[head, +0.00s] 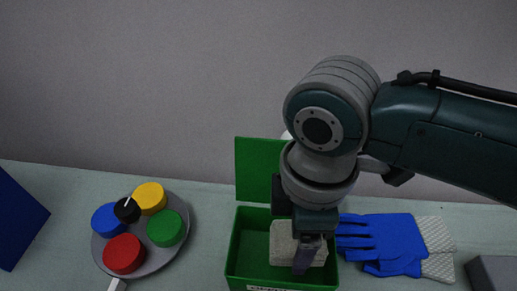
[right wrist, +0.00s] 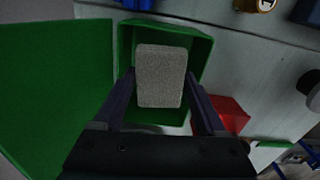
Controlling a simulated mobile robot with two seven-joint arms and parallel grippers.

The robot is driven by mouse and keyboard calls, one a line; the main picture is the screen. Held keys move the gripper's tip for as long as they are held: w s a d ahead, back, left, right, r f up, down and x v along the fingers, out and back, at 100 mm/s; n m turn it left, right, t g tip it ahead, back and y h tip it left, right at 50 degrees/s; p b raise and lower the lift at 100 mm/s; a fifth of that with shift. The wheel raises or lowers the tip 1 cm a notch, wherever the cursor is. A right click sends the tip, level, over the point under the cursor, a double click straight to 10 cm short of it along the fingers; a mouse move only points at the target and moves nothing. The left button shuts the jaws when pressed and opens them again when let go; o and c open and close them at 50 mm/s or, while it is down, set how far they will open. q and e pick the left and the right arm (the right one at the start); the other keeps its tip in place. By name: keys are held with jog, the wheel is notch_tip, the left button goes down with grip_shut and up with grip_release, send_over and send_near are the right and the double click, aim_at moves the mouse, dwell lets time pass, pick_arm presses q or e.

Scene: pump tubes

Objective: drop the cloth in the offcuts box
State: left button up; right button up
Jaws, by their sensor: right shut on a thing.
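The grey speckled cloth (head: 284,243) looks like a flat, block-shaped pad. My right gripper (head: 307,258) points down over the green box (head: 246,254) and is shut on the cloth. In the right wrist view the cloth (right wrist: 161,76) lies between the two dark fingers, with the box's walls (right wrist: 203,60) around it. I cannot tell whether the cloth touches the box floor. The box's green lid (head: 258,168) stands open at the back. A label on the box front is cut off by the frame edge and unreadable. My left gripper is not in view.
A grey round plate (head: 183,238) with coloured discs is to the left. Blue gloves (head: 385,240) with pale cuffs lie right of the box. A dark grey block (head: 493,272) is at far right, and a blue panel (head: 15,225) at far left.

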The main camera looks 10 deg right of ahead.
jog(key=o, duration=1.1)
jog(key=shift+o, duration=0.2)
notch_tip(320, 180, up, 10)
jog(key=shift+r+p, duration=0.1)
jog(key=shift+p, duration=0.7)
